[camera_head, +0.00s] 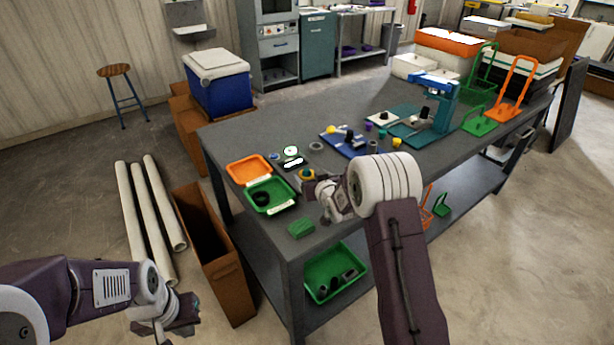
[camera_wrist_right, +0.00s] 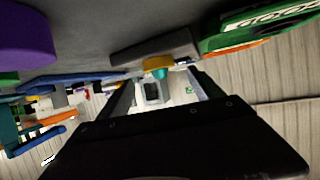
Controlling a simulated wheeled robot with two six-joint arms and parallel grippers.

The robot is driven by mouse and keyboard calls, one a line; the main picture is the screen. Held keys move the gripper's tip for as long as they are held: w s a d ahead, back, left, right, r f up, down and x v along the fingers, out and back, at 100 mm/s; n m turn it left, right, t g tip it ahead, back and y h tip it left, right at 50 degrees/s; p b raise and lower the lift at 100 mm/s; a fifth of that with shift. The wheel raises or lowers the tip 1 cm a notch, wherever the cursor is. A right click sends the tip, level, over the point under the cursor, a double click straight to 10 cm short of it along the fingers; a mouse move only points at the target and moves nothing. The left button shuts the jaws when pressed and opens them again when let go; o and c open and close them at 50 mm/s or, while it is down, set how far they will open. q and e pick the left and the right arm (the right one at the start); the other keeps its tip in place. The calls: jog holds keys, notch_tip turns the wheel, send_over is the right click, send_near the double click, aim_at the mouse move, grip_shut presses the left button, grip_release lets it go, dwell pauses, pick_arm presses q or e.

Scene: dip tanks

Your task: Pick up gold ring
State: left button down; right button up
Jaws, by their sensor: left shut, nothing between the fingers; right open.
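The gold ring (camera_head: 306,173) sits around a teal post on a small grey block near the table's front edge. In the right wrist view, which is rolled over, the gold ring (camera_wrist_right: 159,62) and teal post (camera_wrist_right: 158,74) show ahead of the fingertips. My right gripper (camera_wrist_right: 160,82) is open and empty, lined up with the ring, with a finger to either side. In the head view my right gripper (camera_head: 317,184) is close beside the ring and partly hides its block. My left gripper (camera_head: 190,312) is shut and empty, low beside the table.
A green tray (camera_head: 268,209) and an orange tray (camera_head: 233,170) lie left of the ring on the grey table (camera_head: 262,124). A blue tray (camera_head: 356,150) and a teal press (camera_head: 436,105) stand farther right.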

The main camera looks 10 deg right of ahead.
aim_at(308, 172)
jog(key=x, duration=0.4)
jog(key=shift+w+f, duration=0.25)
jog(key=shift+f, duration=0.05)
jog(key=shift+s+r, duration=0.1)
jog(key=c, duration=0.3)
grip_shut()
jog(key=shift+r, duration=0.5)
notch_tip(308, 172, up, 3)
jog(key=shift+r, duration=0.1)
jog(key=s+d+r+p, duration=0.2)
jog(key=d+r, duration=0.5)
jog(key=d, duration=0.4)
jog(key=shift+s+d+p, duration=0.15)
jog(key=shift+s+p, duration=0.2)
